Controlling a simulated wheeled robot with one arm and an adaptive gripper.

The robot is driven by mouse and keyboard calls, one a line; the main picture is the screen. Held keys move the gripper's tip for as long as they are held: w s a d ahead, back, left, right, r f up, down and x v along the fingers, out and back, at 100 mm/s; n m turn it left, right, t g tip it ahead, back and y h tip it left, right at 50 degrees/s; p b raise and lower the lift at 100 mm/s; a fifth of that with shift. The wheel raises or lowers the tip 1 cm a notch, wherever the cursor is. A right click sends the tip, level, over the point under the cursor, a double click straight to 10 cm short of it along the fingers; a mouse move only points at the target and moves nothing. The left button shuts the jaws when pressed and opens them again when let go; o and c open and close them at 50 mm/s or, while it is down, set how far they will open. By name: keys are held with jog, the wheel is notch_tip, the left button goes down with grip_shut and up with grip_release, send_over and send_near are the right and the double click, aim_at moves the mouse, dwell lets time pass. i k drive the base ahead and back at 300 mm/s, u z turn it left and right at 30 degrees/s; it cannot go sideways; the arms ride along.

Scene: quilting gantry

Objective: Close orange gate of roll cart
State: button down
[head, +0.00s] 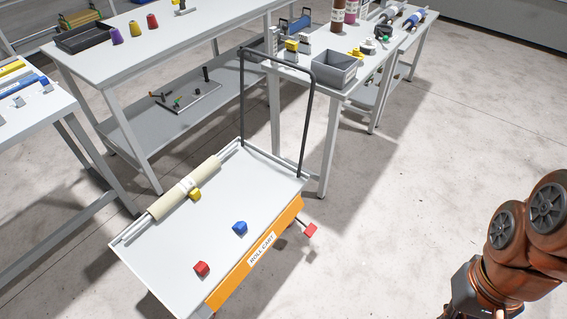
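The roll cart (155,268) stands on the floor in the middle of the head view, with a flat light-grey deck and a tall black handle (309,120) at its far end. An orange panel (285,220), the only orange part I see on the cart, runs along its near right side below the deck edge. It bears a white "ROLL CART" label (262,249). I cannot tell how it is hinged. A red tab (310,230) on a dark bar sticks out to its right. My arm shows at the lower right, apart from the cart; my gripper is out of view.
On the deck are a cream roll (205,178), a yellow piece (195,194), a blue block (240,228) and a red block (202,268). Worktables stand behind and left; a grey bin (335,70) sits on one. Floor right of the cart is clear.

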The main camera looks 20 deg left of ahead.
aim_at(226, 287)
jog(key=i, duration=3.55)
jog(key=u, duration=3.5)
